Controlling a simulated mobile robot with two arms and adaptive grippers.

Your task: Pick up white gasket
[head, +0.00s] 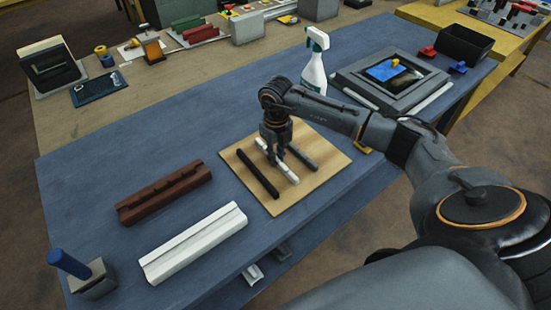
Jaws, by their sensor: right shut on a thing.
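The white gasket (290,176) is a short, slim white bar on a square wooden board (331,174). My right gripper (277,157) points down over the board and is shut on the white gasket, with its fingers covering part of it. I cannot tell whether the gasket touches the board or is slightly above it. A black bar (258,174) lies on the board to the left of the gasket, and a grey bar (302,157) lies to its right. My left gripper is not in view.
On the blue table (130,160) stand a brown grooved block (165,192), a white grooved block (194,243), a blue-handled stamp-like tool (82,272), a white spray bottle (315,62) and a grey frame (395,82).

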